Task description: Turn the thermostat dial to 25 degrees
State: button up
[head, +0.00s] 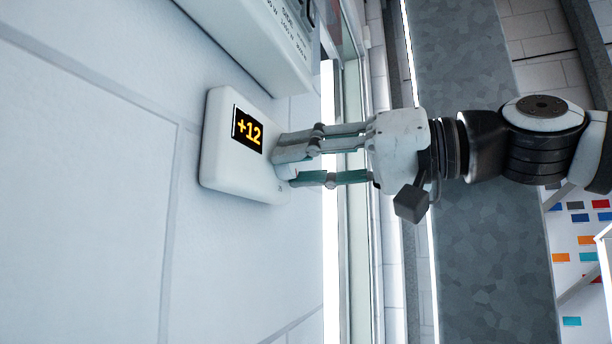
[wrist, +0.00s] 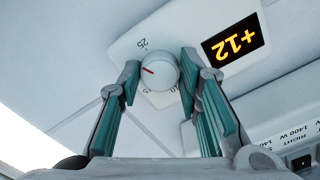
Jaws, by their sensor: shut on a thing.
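The thermostat (head: 225,170) is a white box on the tiled wall, with a black display (head: 247,131) reading "+12" in orange. The display also shows in the wrist view (wrist: 234,42). The thermostat dial (wrist: 158,71) is a round white knob with a red pointer mark. A "25" is printed on the plate beside it; other numbers are partly hidden by the fingers. My gripper (head: 284,160) reaches the thermostat from the right in the head view. In the wrist view its fingers (wrist: 160,82) are on both sides of the dial, shut on it.
A white panel box (head: 250,35) with printed wattage text is mounted close beside the thermostat, above it in the head view; it shows at the lower right in the wrist view (wrist: 290,140). A bright vertical strip (head: 331,200) runs along the wall behind my gripper.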

jog(key=m+b, duration=0.1)
jog(key=m, duration=0.4)
jog(key=shift+m, duration=0.4)
dwell(0.3)
jog(key=o, duration=1.1)
jog(key=shift+o, duration=0.2)
jog(key=v, duration=1.2)
